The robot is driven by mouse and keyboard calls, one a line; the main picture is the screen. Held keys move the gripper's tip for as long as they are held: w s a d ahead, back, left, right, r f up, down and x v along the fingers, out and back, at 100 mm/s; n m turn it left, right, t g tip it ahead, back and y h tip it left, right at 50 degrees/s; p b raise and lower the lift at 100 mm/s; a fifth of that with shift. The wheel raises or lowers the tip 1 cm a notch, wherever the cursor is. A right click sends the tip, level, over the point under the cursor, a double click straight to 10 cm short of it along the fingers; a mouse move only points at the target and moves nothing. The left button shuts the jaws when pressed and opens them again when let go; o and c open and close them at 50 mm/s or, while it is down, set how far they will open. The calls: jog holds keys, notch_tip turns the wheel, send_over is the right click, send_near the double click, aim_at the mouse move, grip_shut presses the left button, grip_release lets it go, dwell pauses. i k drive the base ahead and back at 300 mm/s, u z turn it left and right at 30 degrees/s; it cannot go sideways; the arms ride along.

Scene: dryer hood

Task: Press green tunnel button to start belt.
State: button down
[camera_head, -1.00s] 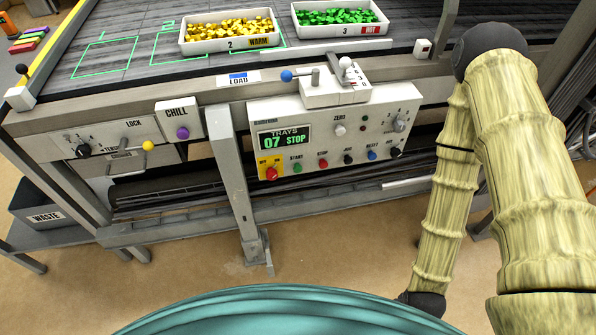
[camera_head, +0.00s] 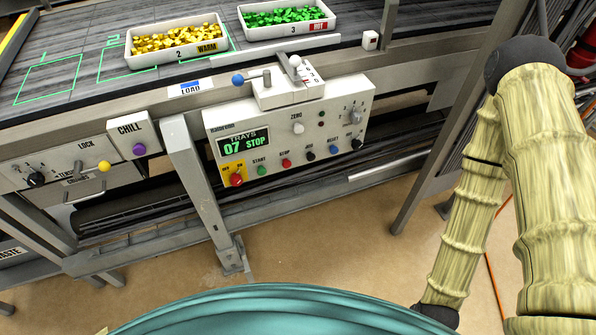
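The green button (camera_head: 262,171), marked START, sits on the lower row of the white control panel (camera_head: 345,88). It is between a red knob (camera_head: 236,180) on a yellow plate and a red STOP button (camera_head: 286,163). The panel's display (camera_head: 244,143) reads TRAYS 07 STOP. My arm, in pale ribbed covering, hangs at the right, well apart from the panel. My gripper is not in view.
A conveyor belt (camera_head: 75,40) above the panel carries a tray of yellow pieces (camera_head: 130,57) and a tray of green pieces (camera_head: 244,33). A grey support leg (camera_head: 195,185) stands left of the panel. Open floor (camera_head: 330,240) lies in front.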

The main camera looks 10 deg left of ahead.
aim_at(262, 171)
jog(key=z, duration=1.95)
jog(key=k, duration=2.1)
jog(key=u, duration=2.35)
